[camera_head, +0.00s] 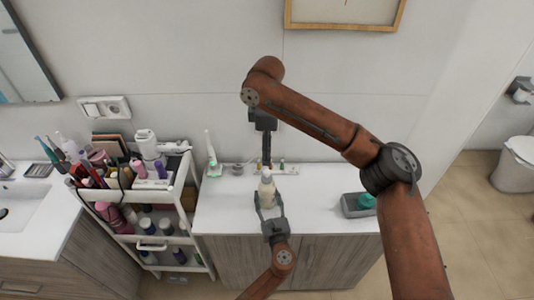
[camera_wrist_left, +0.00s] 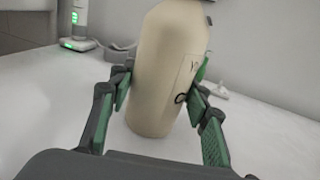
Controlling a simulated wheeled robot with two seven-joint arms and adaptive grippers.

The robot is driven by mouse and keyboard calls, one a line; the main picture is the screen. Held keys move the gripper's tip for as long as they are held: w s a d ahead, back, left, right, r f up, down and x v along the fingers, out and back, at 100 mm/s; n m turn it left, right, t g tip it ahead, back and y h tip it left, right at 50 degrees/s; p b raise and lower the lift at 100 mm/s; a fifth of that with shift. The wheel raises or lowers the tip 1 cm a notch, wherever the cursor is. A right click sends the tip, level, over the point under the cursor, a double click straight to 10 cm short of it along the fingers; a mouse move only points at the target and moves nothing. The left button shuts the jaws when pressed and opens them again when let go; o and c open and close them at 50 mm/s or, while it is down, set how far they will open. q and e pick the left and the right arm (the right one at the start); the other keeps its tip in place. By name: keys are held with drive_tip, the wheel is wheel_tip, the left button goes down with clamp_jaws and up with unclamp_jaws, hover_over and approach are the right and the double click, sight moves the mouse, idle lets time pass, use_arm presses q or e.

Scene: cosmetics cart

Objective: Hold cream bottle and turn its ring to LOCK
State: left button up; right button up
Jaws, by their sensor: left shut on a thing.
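The cream bottle (camera_head: 266,190) stands upright on the white countertop. My left gripper (camera_head: 269,209) is shut on its body from the front. In the left wrist view the bottle (camera_wrist_left: 166,65) fills the space between the two green-padded fingers (camera_wrist_left: 160,95), with small dark markings on its side. My right gripper (camera_head: 266,158) points down from above, right over the bottle's top. Its fingers are too small to tell whether they are open or touch the bottle. The ring and its LOCK mark cannot be made out; the bottle's top is cut off in the wrist view.
A white toothbrush-like device (camera_head: 211,150) stands at the back left of the white countertop (camera_head: 315,215). A grey tray (camera_head: 352,211) with a teal item (camera_head: 366,201) sits at the right. A crowded cosmetics cart (camera_head: 150,245) stands left. Small items line the wall behind the bottle.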

use_arm(q)
drive_tip(key=o, duration=1.6)
drive_tip(key=shift+s, duration=0.1)
